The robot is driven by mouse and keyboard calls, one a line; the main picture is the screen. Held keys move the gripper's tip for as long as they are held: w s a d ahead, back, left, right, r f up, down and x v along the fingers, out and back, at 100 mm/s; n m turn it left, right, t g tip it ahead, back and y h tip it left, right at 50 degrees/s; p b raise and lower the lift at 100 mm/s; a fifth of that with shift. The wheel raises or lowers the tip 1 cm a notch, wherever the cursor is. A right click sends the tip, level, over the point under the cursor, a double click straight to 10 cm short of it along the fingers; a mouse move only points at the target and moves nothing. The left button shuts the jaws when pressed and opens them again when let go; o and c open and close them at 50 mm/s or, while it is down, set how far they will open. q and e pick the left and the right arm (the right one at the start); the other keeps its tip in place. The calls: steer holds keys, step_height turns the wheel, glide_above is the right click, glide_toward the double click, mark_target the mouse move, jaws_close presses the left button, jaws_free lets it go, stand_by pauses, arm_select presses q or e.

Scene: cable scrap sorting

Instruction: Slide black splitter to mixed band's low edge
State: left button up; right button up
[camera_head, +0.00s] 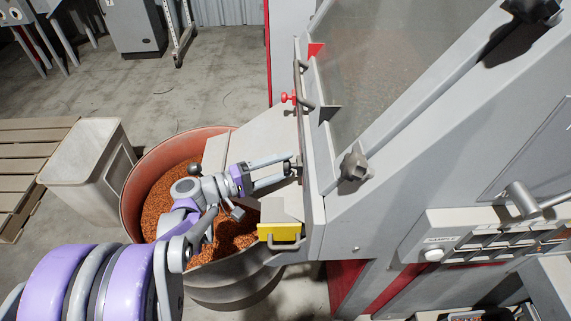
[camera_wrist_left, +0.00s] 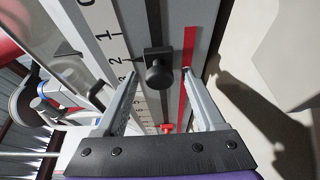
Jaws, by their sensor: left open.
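The black splitter's round knob and block (camera_wrist_left: 158,72) sit on the scale rail in the left wrist view, close to the 2 mark. My left gripper (camera_head: 291,165) reaches the machine's side rail in the head view. It is open, its fingertips (camera_wrist_left: 160,84) on either side of the black knob, with gaps showing. In the head view the fingers largely hide this knob. The numbered scale (camera_wrist_left: 112,45) runs along the rail, with a red stripe (camera_wrist_left: 189,45) on the other side of the knob. I cannot tell which marking is the mixed band. My right gripper is not in view.
A yellow-fronted drawer with a handle (camera_head: 280,233) is below my gripper. A round red bin (camera_head: 137,190) of copper-coloured granules stands under my arm.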

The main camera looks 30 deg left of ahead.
arm_select(q)
steer(key=v, duration=0.9)
steer(key=shift+s+a+p, duration=0.15)
steer(key=shift+s+p, duration=0.1)
steer(key=shift+p, duration=0.15)
